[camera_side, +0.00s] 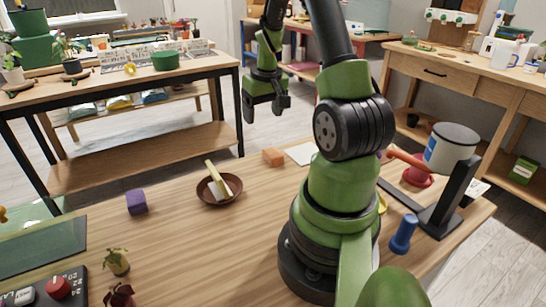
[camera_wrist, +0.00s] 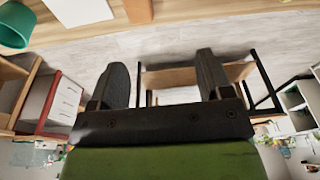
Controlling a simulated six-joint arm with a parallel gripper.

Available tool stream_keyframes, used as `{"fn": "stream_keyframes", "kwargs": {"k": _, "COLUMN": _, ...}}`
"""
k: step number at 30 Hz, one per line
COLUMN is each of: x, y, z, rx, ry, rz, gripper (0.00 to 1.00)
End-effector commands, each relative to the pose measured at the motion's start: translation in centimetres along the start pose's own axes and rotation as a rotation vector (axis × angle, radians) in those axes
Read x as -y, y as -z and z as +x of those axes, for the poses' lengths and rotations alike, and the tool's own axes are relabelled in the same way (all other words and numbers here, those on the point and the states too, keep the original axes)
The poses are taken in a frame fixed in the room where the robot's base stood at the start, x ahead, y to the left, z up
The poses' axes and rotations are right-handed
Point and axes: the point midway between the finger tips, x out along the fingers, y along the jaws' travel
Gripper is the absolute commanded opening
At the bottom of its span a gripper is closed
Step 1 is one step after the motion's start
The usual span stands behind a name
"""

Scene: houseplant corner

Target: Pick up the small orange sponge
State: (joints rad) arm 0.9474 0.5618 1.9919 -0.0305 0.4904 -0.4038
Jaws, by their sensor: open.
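The small orange sponge (camera_side: 273,157) lies on the wooden table near its far edge, in the side view. An orange block that looks like it shows at the top edge of the wrist view (camera_wrist: 138,10), partly cut off. My gripper (camera_side: 267,107) hangs above the sponge in the side view, with clear space between them. In the wrist view my gripper (camera_wrist: 162,66) has its two dark fingers wide apart with nothing between them.
White paper (camera_side: 302,153) lies just right of the sponge. A dark stand (camera_side: 440,212) and blue object (camera_side: 403,234) are at right.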

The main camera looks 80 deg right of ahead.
Motion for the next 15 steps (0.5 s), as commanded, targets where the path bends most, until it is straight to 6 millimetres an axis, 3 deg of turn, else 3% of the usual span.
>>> {"fn": "stream_keyframes", "kwargs": {"k": 3, "x": -2.4, "y": -0.6, "z": 2.5, "rx": 0.037, "ry": -0.009, "rz": 0.028, "gripper": 0.72}}
{"fn": "stream_keyframes", "kwargs": {"k": 6, "x": -3.2, "y": -0.9, "z": 3.6, "rx": 0.05, "ry": -0.01, "rz": 0.034, "gripper": 0.72}}
{"fn": "stream_keyframes", "kwargs": {"k": 15, "x": -3.3, "y": -1.2, "z": 7.6, "rx": 0.052, "ry": -0.01, "rz": 0.034, "gripper": 0.72}}
